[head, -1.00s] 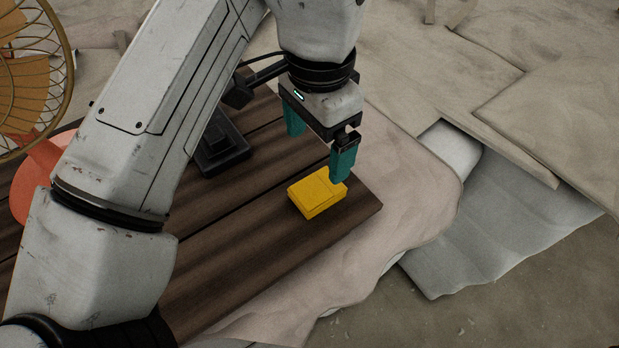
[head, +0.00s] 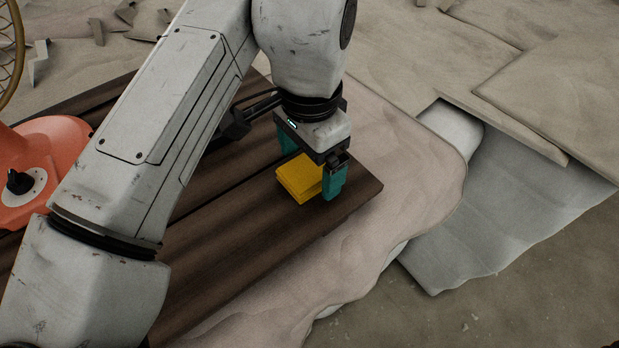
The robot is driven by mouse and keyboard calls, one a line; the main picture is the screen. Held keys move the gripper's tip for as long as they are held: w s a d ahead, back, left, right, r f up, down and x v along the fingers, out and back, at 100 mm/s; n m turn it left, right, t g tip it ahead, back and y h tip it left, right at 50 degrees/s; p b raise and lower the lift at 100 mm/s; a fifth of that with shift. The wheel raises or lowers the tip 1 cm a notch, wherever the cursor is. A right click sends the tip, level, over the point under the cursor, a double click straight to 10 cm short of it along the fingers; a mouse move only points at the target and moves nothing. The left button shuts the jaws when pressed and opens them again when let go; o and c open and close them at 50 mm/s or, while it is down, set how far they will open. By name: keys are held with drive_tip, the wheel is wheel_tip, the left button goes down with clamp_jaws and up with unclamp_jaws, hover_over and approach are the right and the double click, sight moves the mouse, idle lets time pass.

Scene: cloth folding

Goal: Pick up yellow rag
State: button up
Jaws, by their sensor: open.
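The yellow rag (head: 298,181) is a small folded stack lying on the dark wooden plank table, near its right corner. My gripper (head: 311,168) points down over it with teal fingers. One finger is at the rag's right side, low by the table. Whether either finger touches the rag cannot be told.
The plank table (head: 240,225) has bare room in front of the rag. An orange fan base (head: 45,165) with a black knob stands at left. A pale cloth-like sheet (head: 400,190) lies beyond the table's right edge, with grey slabs (head: 550,80) farther right.

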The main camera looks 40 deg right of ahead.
drive_tip(key=shift+f, duration=0.1)
drive_tip(key=c, duration=1.2)
drive_tip(key=shift+r+p, duration=0.75)
drive_tip(key=shift+p, duration=0.05)
drive_tip(key=s+r+p, duration=0.1)
drive_tip(key=r+p, duration=0.1)
drive_tip(key=s+r+p, duration=0.1)
drive_tip(key=r, duration=0.1)
drive_tip(key=s+r+p, duration=0.1)
drive_tip(key=r+p, duration=0.1)
drive_tip(key=shift+d+p, duration=0.1)
drive_tip(key=shift+p, duration=0.2)
drive_tip(key=s+r, duration=0.1)
drive_tip(key=s, duration=0.2)
drive_tip(key=s+r, duration=0.2)
drive_tip(key=s, duration=0.2)
drive_tip(key=s+r, duration=0.2)
drive_tip(key=s, duration=0.2)
drive_tip(key=shift+d+r, duration=0.25)
drive_tip(key=shift+d, duration=0.15)
